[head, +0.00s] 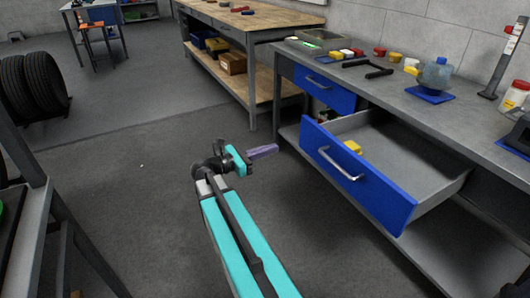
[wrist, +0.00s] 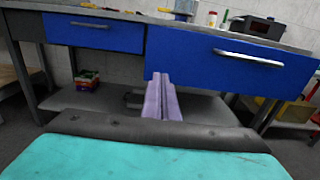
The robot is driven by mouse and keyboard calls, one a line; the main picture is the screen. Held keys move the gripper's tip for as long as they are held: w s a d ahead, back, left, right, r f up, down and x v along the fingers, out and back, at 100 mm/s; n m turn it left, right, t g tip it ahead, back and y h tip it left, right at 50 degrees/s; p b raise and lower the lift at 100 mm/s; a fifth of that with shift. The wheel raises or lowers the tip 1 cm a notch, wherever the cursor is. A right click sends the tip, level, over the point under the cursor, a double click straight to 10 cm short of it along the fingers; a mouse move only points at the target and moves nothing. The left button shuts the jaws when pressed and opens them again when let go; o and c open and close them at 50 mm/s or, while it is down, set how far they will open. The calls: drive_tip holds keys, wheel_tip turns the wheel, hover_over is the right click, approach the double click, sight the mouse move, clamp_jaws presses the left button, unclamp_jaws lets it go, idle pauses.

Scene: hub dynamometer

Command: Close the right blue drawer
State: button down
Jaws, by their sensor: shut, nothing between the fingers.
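The right blue drawer (head: 357,177) is pulled well out of the grey workbench in the head view, with its silver handle (head: 339,165) on the front and a small yellow item (head: 353,147) inside. In the wrist view the drawer front (wrist: 230,60) fills the upper right. The left blue drawer (head: 324,88) looks shut, and it also shows in the wrist view (wrist: 94,32). My gripper (head: 263,152) is shut and empty, left of the open drawer's front and apart from it in the head view. Its purple fingers (wrist: 161,98) point at the bench near the drawer front's left edge.
The bench top (head: 395,88) holds a blue-based device (head: 434,80), a black tool and small coloured items. A lower shelf (wrist: 190,105) runs below the drawers. A wooden workbench (head: 235,25) stands behind, and tyres (head: 32,85) stand at left. The floor left of the drawer is clear.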

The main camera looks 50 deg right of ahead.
sight(305, 138)
drive_tip(key=b+x, duration=0.2)
drive_tip(key=x, duration=0.9)
drive_tip(key=shift+s+d, duration=0.1)
drive_tip(key=shift+d, duration=0.2)
